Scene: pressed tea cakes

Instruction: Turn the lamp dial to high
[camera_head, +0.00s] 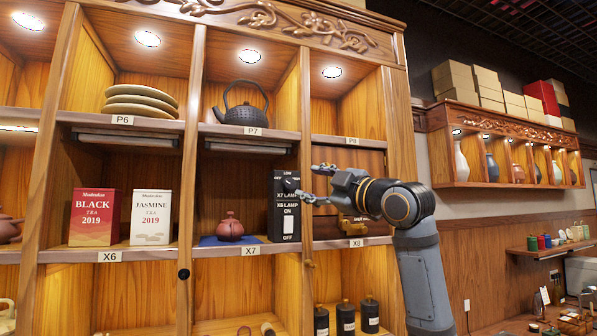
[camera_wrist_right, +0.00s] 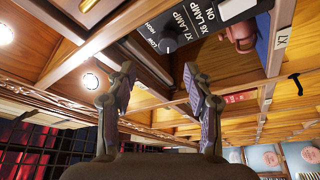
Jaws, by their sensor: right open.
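The lamp dial (camera_head: 291,184) is a black round knob on the upper part of a black switch panel (camera_head: 280,210) in the shelf wall. The panel carries LOW and lamp labels, with a white ON/OFF switch (camera_head: 288,224) at its foot. In the right wrist view the dial (camera_wrist_right: 168,42) sits beside the words LOW and HIGH; its pointer setting is too small to tell. My right gripper (camera_head: 311,182) is open and empty just right of the dial. In the right wrist view its spread fingers (camera_wrist_right: 158,74) point toward the dial, apart from it. My left gripper is not in view.
A reddish teapot (camera_head: 230,227) on a blue mat stands left of the panel. A dark iron teapot (camera_head: 243,105) is on the shelf above. Tea boxes (camera_head: 150,217) stand further left. Wooden shelf dividers and a closed wooden compartment border the panel.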

